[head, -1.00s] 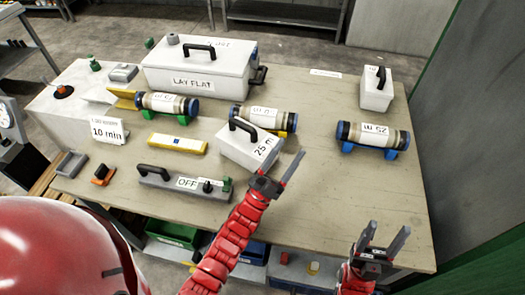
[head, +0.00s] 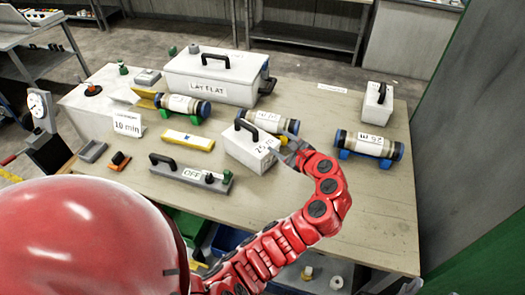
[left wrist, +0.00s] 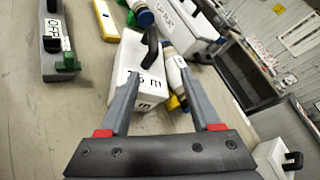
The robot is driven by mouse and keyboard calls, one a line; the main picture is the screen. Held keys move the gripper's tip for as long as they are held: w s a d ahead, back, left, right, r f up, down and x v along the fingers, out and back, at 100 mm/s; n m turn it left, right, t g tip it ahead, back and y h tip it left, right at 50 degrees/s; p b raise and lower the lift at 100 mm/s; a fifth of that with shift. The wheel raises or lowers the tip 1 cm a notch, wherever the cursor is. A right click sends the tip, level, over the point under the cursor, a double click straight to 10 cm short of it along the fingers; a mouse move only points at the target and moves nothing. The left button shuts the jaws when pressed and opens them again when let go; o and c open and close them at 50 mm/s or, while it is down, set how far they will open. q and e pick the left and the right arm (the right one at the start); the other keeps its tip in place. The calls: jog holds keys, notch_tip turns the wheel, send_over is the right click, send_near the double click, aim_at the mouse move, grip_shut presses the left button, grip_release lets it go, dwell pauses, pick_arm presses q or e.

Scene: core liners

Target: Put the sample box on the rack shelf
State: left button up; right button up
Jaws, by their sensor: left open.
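A white box marked 25 m (head: 247,152), with a black handle, stands on the table; it also shows in the left wrist view (left wrist: 128,60). My left gripper (head: 291,150) is open at its right side. In the left wrist view my left gripper's fingers (left wrist: 158,78) point at the box, with its handle between them; contact cannot be told. A second white handled box (head: 376,108) stands at the table's back right. Rack shelves (head: 305,38) stand behind the table. My right gripper is out of view.
Core tubes lie on the table (head: 345,205): one behind the box (head: 262,121), one at right (head: 370,142), one at left (head: 180,105). The large LAY FLAT case (head: 215,88) is behind. A grey OFF bar (head: 190,175) lies in front. The right front is bare.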

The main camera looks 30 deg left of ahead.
aim_at(253, 130)
pick_arm(q)
jog(key=shift+g, duration=0.5)
jog(key=p+x, duration=0.1)
jog(key=x, duration=0.3)
jog(key=p+x, duration=0.2)
jog(key=x, duration=0.1)
jog(key=s+p+x, duration=0.1)
jog(key=x, duration=0.3)
jog(key=shift+a+r, duration=0.15)
jog(key=shift+a, duration=0.5)
jog(key=shift+w+a+p, duration=0.45)
jog(key=shift+a+p, duration=0.15)
jog(key=shift+p, duration=0.2)
jog(key=x, duration=0.3)
jog(key=shift+w+f+p, duration=0.2)
jog(key=shift+f+p, duration=0.1)
jog(key=shift+p, duration=0.05)
jog(key=shift+a+f, duration=0.2)
jog(key=shift+a, duration=0.05)
grip_shut()
